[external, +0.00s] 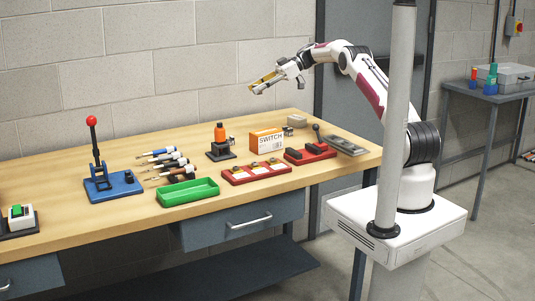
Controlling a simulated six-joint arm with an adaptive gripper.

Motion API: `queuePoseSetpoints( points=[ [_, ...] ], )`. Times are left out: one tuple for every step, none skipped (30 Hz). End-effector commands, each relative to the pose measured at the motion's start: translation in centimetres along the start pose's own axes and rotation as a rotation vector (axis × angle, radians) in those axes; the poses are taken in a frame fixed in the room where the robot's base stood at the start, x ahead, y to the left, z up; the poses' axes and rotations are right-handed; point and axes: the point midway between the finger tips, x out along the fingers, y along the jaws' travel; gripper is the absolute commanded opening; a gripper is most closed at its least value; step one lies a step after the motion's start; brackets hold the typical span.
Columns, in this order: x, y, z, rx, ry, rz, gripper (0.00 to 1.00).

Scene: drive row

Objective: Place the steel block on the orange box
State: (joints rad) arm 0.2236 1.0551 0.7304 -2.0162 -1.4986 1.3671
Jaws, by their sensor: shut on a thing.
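The orange box (267,141), with a white front marked SWITCH, stands upright toward the back of the wooden bench. My gripper (264,85) is raised well above the bench, up and slightly left of the box and apart from it. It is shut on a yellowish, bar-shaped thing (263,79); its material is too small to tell. I cannot pick out the steel block with certainty. A pale grey block (297,120) lies on the bench behind and right of the box. A small dark metallic piece (288,131) is beside the box's right end.
A red tray (256,173), a green tray (188,192), a red lever fixture (311,152) and a grey tray (346,146) are around the box. A wall is behind.

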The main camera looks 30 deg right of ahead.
Motion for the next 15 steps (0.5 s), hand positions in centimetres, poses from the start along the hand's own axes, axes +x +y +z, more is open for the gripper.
queuePoseSetpoints(
  points=[
    [-0.2, -0.4, -0.6, 0.0, 0.001, 0.001, 0.04],
    [-0.3, -0.6, -0.8, 0.001, 0.001, 0.001, 0.04],
    [-0.4, -0.9, -1.1, 0.0, 0.001, 0.002, 0.04],
    [-0.4, -1.1, -1.2, 0.001, 0.001, 0.001, 0.04],
    [-0.5, -1.4, -1.4, 0.0, 0.001, 0.002, 0.04],
    [-0.5, -1.7, -1.6, 0.001, 0.001, 0.002, 0.04],
    [-0.6, -1.9, -1.7, 0.002, 0.001, 0.003, 0.04],
    [-0.6, -2.1, -1.9, 0.002, 0.001, 0.004, 0.04],
    [-0.7, -2.5, -2.0, 0.002, 0.001, 0.004, 0.04],
    [-0.7, -2.8, -2.2, 0.002, 0.001, 0.004, 0.04],
    [-0.7, -3.0, -2.3, 0.002, 0.001, 0.005, 0.04],
    [-0.8, -3.4, -2.4, 0.004, 0.001, 0.004, 0.04],
    [-0.8, -3.6, -2.5, 0.003, 0.001, 0.005, 0.04],
    [-0.8, -3.9, -2.6, 0.003, 0.001, 0.005, 0.04],
    [-0.8, -4.3, -2.7, 0.004, 0.001, 0.006, 0.04]
  ],
)
